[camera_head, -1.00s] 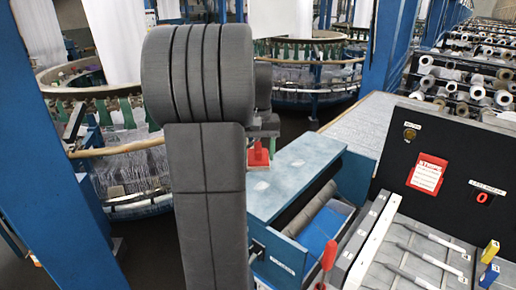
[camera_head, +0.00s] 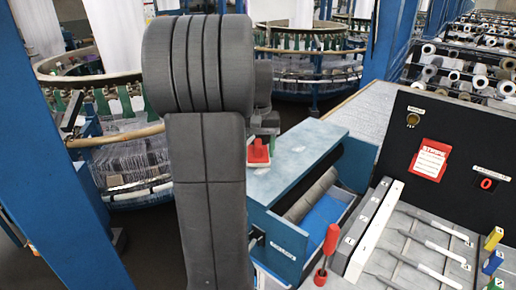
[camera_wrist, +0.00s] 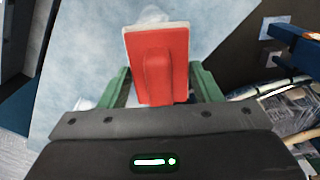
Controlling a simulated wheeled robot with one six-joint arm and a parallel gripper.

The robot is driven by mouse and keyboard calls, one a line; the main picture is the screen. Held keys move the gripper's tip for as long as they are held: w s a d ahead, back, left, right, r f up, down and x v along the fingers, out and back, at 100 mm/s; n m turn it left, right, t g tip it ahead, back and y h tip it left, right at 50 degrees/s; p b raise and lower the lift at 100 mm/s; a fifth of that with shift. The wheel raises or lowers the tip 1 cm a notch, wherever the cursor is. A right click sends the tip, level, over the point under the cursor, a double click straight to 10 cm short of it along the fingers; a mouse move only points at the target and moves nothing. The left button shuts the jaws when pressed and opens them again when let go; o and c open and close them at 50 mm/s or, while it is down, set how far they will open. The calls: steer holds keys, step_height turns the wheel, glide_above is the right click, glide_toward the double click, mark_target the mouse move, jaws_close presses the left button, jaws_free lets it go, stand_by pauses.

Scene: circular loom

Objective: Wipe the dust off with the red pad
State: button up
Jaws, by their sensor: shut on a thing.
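The red pad (camera_head: 258,153) is in my gripper (camera_head: 262,138), at the far left part of a blue panel top (camera_head: 312,147). In the wrist view, the red pad (camera_wrist: 161,62) has a pale edge and a raised red grip between the green fingers of my gripper (camera_wrist: 160,82), which is shut on it. Whitish dust (camera_wrist: 153,14) shows just past the pad on the blue surface (camera_wrist: 85,60). Another pale patch (camera_head: 262,171) lies on the near part of the panel top. I cannot tell whether the pad touches the surface.
Right of the panel is an open bin with a grey roll (camera_head: 312,195) and blue contents. A red-handled tool (camera_head: 328,250) stands in front. A black control panel (camera_head: 445,150) and a grey tray (camera_head: 420,245) are at right. Circular looms stand behind.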

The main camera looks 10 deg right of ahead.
steer(key=shift+f+b, duration=0.6)
steer(key=shift+f, duration=0.4)
steer(key=shift+s, duration=0.1)
